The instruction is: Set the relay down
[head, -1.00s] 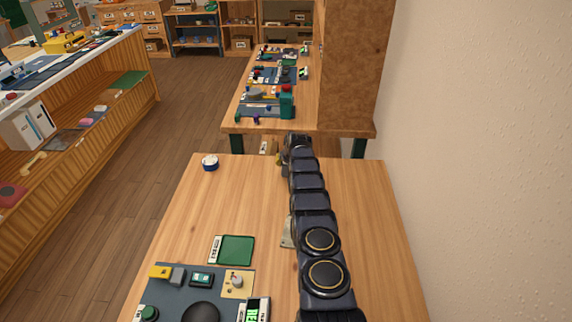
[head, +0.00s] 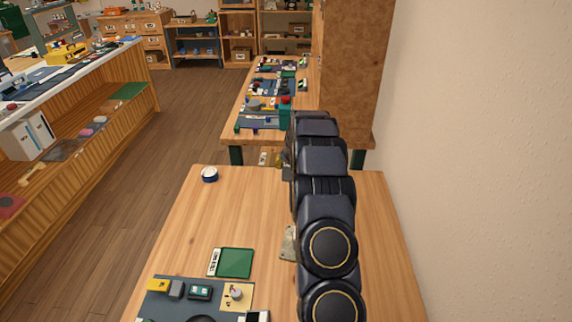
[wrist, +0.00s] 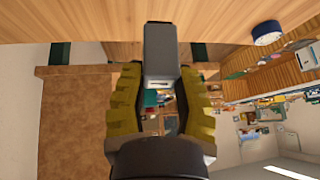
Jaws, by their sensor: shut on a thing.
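My gripper (wrist: 160,82) is shut on a grey block-shaped thing, taken to be the relay (wrist: 160,50), in the wrist view. Its yellow ridged fingers press on both sides of it. The wood tabletop lies behind the relay in that view; I cannot tell whether they touch. In the head view the relay is hidden and my arm covers most of the gripper, near the table's far edge. A green square pad with a white label (head: 236,262) lies on the near table (head: 235,215), left of my arm.
A dark mat (head: 155,304) with several small parts lies at the table's near left. A blue-and-white round thing (head: 209,174) stands at the far left corner. A second cluttered table (head: 232,124) and a tall brown panel (head: 350,70) stand beyond. The table's middle left is clear.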

